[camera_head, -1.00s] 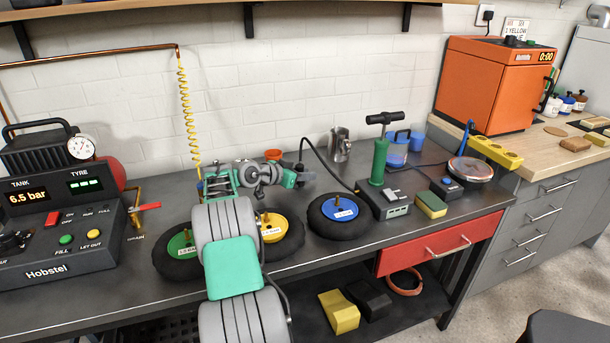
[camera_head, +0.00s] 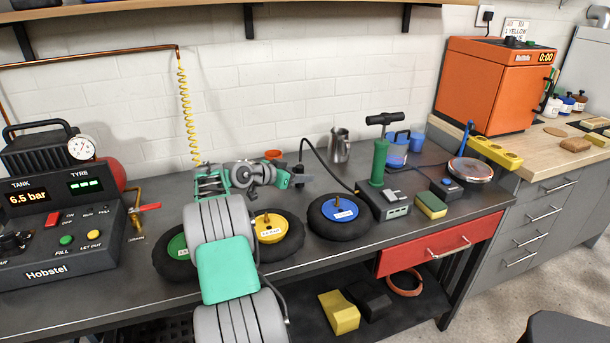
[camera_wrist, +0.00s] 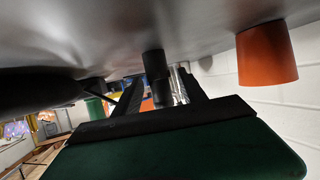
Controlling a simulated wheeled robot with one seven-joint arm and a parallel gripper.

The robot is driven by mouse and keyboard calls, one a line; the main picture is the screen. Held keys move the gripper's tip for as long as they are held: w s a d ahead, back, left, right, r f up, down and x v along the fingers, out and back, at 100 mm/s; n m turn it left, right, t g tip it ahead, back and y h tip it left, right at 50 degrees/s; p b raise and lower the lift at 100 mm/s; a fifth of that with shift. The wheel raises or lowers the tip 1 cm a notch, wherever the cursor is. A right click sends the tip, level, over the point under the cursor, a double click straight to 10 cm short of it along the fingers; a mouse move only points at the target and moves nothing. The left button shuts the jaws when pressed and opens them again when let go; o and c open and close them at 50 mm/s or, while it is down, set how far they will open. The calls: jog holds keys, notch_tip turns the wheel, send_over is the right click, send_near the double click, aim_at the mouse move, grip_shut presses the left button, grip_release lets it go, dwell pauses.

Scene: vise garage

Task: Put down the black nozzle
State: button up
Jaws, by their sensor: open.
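The black nozzle (camera_head: 301,171) stands on the bench at the end of the black hose, just beyond my gripper (camera_head: 297,180). In the wrist view, which is turned over with the bench at the top, the nozzle (camera_wrist: 155,66) shows as a short dark cylinder upright against the bench top. My gripper (camera_wrist: 160,98) is open there, with one dark finger on each side of the nozzle's line and gaps visible. The nozzle appears free of the fingers. The hose (camera_head: 325,153) curves from the nozzle to the green pump (camera_head: 379,160).
An orange cup (camera_head: 273,154) stands behind my gripper, close in the wrist view (camera_wrist: 267,55). A metal jug (camera_head: 340,146) is to the right at the back. Wheels with yellow (camera_head: 285,238) and blue (camera_head: 341,208) hubs lie in front. A yellow coiled hose (camera_head: 188,110) hangs at left.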

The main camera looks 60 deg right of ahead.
jog(key=v, duration=0.9)
jog(key=shift+w+a+r, duration=0.1)
jog(key=shift+w+a, duration=0.05)
jog(key=shift+a, duration=0.05)
jog(key=w+a+r+n+t+y+p, duration=0.1)
jog(key=w+a+r+n+t+p, duration=0.2)
jog(key=w+a, duration=0.3)
jog(key=w+a+r+n+t+y+p, duration=0.1)
jog(key=w+a+r+n+t+p, duration=0.25)
jog(key=a, duration=0.45)
jog(key=w+a+r+n+t+y+p, duration=0.25)
jog(key=a+n+y, duration=0.2)
jog(key=a, duration=1.05)
jog(key=s+a+n+y+p, duration=0.2)
jog(key=s+a+n, duration=0.3)
jog(key=a, duration=0.9)
jog(key=s+a+n+y+p, duration=0.3)
jog(key=s+a+n, duration=0.3)
jog(key=a, duration=0.7)
jog(key=shift+s+a+g+y+p, duration=0.3)
jog(key=shift+s+a+y+p, duration=0.05)
jog(key=shift+s, duration=0.85)
